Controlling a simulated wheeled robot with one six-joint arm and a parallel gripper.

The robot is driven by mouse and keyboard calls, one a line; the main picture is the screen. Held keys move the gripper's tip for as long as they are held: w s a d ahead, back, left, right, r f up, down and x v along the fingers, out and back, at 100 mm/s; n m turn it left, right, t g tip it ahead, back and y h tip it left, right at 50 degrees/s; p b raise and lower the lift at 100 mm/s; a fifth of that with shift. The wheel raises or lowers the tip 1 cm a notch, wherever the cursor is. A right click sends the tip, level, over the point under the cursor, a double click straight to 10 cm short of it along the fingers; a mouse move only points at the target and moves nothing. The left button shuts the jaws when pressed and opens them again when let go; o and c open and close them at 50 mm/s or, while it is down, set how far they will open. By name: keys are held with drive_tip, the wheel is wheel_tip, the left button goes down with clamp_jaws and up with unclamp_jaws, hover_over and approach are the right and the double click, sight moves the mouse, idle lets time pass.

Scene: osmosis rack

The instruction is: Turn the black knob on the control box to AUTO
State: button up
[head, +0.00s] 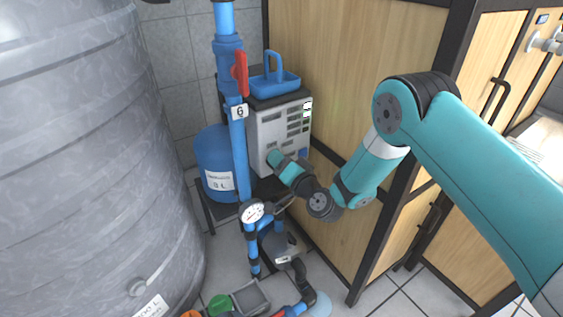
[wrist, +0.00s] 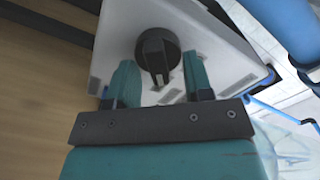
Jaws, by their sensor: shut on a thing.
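The control box (head: 262,143) is a light grey cabinet with several labels on its front, standing against the wooden panel. My gripper (head: 272,157) reaches the lower part of its front in the head view and hides the knob there. In the wrist view the black knob (wrist: 157,50) is round with a raised grip bar, which points towards the bottom of the picture. The AUTO marking cannot be read, so the knob's setting is unclear.
A blue carrier (head: 275,84) sits on top of the box. A blue pipe (head: 238,150) with a red-handled valve (head: 240,72) runs close to its left. A pressure gauge (head: 251,212) and pump piping are below. A large grey tank (head: 80,160) fills the left side.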

drive_tip(key=shift+w+d, duration=0.1)
drive_tip(key=o, duration=0.9)
drive_tip(key=shift+b+v, duration=8.7)
drive_tip(key=shift+b, duration=3.65)
